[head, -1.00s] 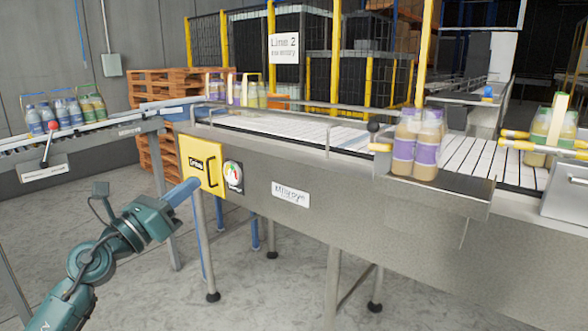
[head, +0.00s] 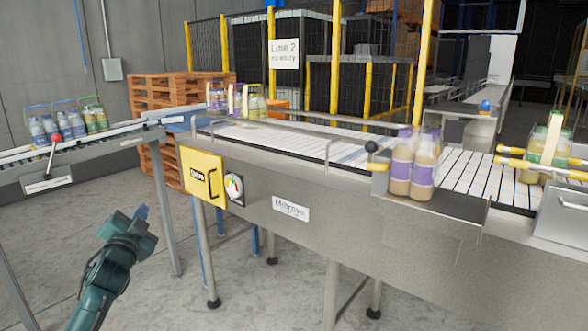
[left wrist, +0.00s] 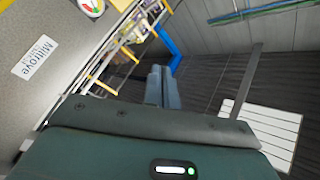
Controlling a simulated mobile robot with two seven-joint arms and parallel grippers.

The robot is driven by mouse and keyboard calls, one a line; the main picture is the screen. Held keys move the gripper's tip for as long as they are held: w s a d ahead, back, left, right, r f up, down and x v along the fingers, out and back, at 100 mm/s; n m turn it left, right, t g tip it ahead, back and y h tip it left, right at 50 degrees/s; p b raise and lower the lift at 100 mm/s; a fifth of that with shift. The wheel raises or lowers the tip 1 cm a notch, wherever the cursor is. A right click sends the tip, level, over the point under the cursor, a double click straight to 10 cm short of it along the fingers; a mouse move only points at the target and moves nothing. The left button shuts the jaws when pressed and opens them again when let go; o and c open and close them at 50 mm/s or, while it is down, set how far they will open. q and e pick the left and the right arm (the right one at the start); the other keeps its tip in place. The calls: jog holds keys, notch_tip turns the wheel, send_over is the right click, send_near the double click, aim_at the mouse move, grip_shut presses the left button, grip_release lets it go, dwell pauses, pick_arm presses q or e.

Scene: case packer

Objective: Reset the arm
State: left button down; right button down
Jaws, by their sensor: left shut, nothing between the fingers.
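My left arm comes in at the lower left of the head view. Its gripper (head: 140,212) hangs in free air over the floor, left of the machine, and touches nothing. In the left wrist view the two blue-grey fingers (left wrist: 163,88) lie together with nothing between them. My right gripper is not in view.
The conveyor machine (head: 330,210) has a yellow panel with a handle (head: 205,178) and a dial (head: 234,187). Bottle packs (head: 412,165) stand on its right ledge. A side conveyor (head: 80,150) carries several bottles. Wooden pallets (head: 155,92) stand behind. The floor (head: 60,240) around the gripper is clear.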

pick_arm(q)
jog(key=s+d+f+n+g+h, duration=0.1)
jog(key=s+d+f+n+g, duration=0.2)
jog(key=f, duration=0.4)
jog(key=s+d+f+h, duration=0.1)
jog(key=s+d+f, duration=0.35)
jog(key=f, duration=0.25)
jog(key=s+d+f+n+g+h, duration=0.1)
jog(key=s+d+f+n+g, duration=0.1)
jog(key=s+f, duration=0.4)
jog(key=s+d+f+g+h, duration=0.1)
jog(key=s+d+f, duration=0.2)
jog(key=s, duration=0.5)
jog(key=s+d+f+g+h, duration=0.1)
jog(key=s+d+f, duration=0.3)
jog(key=s, duration=0.5)
jog(key=s+d+f+g, duration=0.2)
jog(key=s+d, duration=0.3)
jog(key=s, duration=0.3)
jog(key=shift+s+f+n+h, duration=0.3)
jog(key=shift+s+f+h, duration=0.1)
jog(key=shift+f, duration=0.25)
